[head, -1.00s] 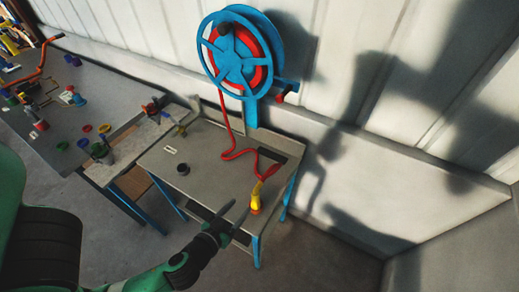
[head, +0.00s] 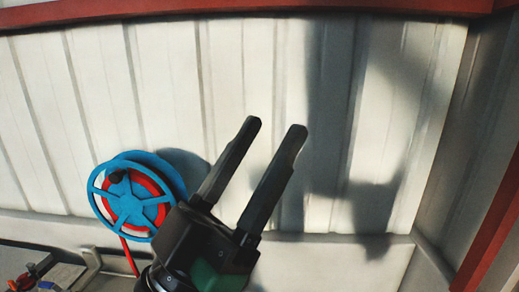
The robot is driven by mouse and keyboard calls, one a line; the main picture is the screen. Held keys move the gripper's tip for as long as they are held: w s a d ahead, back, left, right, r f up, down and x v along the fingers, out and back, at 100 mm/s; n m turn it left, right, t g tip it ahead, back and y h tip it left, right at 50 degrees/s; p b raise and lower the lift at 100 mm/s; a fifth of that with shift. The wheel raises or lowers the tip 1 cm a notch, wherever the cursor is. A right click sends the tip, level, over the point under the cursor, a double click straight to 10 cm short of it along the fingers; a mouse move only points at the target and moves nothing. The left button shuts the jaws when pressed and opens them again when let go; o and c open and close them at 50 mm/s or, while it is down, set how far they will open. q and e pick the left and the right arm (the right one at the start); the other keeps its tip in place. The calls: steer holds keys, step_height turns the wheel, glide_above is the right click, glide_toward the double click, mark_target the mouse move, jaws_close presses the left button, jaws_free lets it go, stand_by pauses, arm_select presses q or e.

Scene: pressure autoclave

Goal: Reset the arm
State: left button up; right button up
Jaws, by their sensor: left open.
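My left gripper (head: 276,130) is raised large in the middle of the head view, in front of the white wall. Its two dark fingers point up and to the right. They are parallel and apart, with nothing between them. My right gripper is not in view.
A blue and red hose reel (head: 133,203) is on the white ribbed wall (head: 330,100), left of my gripper. A red hose (head: 129,257) hangs from it. A table corner with small items (head: 35,270) shows at lower left. A red beam (head: 495,215) runs down the right side.

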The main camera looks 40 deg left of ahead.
arm_select(q)
steer(key=shift+s+d+r+m+h, duration=0.2)
steer(key=shift+s+r+m+h, duration=0.1)
steer(key=shift+s+r+h, duration=0.25)
steer(key=shift+w+r, duration=0.15)
step_height(320, 180, up, 24)
steer(key=p, duration=2.4)
steer(key=shift+f, duration=0.2)
